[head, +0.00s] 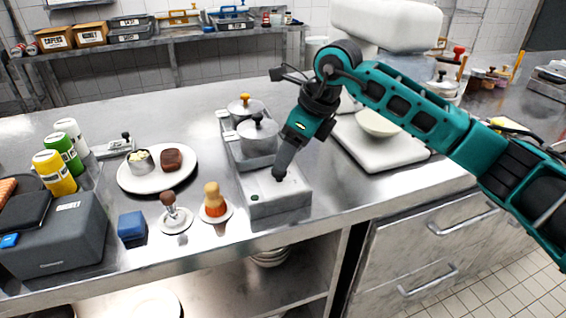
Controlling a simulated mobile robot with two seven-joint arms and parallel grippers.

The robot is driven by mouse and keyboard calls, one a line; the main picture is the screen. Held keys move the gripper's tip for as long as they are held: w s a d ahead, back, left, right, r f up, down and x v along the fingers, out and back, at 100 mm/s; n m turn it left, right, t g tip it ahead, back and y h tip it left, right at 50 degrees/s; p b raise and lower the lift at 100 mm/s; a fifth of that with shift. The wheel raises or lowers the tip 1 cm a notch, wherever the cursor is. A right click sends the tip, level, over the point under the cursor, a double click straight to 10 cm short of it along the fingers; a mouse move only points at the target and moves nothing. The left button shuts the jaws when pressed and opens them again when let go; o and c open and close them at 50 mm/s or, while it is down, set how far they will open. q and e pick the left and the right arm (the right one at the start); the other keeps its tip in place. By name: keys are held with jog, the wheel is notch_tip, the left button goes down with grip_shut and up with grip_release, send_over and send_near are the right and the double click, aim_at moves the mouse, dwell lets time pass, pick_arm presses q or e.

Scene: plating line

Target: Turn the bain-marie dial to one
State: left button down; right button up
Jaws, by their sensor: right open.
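The bain-marie (233,168) is a long grey metal unit on the steel counter, with two lidded pots (257,136) standing in it. Its near end is a plain sloped panel (265,207) with a small dark green mark at the lower left. My right gripper (279,174) reaches down from the upper right, its tip over the top of this near end. It is open, and no object shows in it. The dial cannot be made out clearly; the gripper tip covers a dark spot there. I cannot tell whether the tip touches it. My left gripper is out of view.
A white plate (130,182) with food, a brush (214,198), a stamp-like tool (172,212) and a blue block (131,226) lie to the left. A white board (378,160) with a bowl (378,123) is to the right. The counter's front edge runs close below the bain-marie.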

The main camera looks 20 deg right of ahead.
aim_at(279, 175)
jog(key=x, duration=0.5)
jog(key=shift+r, duration=0.1)
jog(key=c, duration=1)
